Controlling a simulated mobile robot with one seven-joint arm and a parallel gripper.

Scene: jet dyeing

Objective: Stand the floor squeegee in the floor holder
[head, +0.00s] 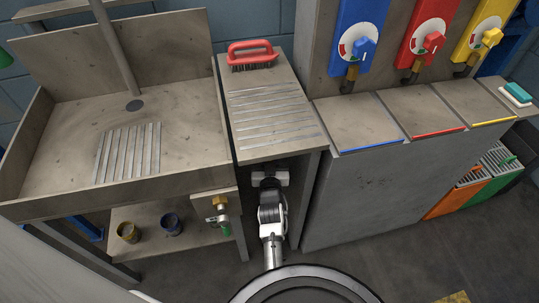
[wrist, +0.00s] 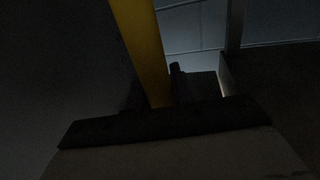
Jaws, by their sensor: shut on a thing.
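The wrist view is very dark. A yellow pole (wrist: 143,50), which looks like the floor squeegee's handle, runs slightly tilted from the top edge down to my gripper (wrist: 158,92). The dark fingers lie on either side of the pole and are shut on it. The squeegee's head is not in sight. In the head view my arm reaches down and forward under the drainboard counter, and its end is in shadow there, so I cannot make out the squeegee. I cannot identify the floor holder in either view.
The drainboard (head: 270,115) overhangs my arm, with a red brush (head: 252,55) on it. A sink bench (head: 130,165) stands to the left, with a valve (head: 218,205) at its front corner. A grey cabinet (head: 400,185) stands close on the right. Open floor (head: 395,265) lies in front of it.

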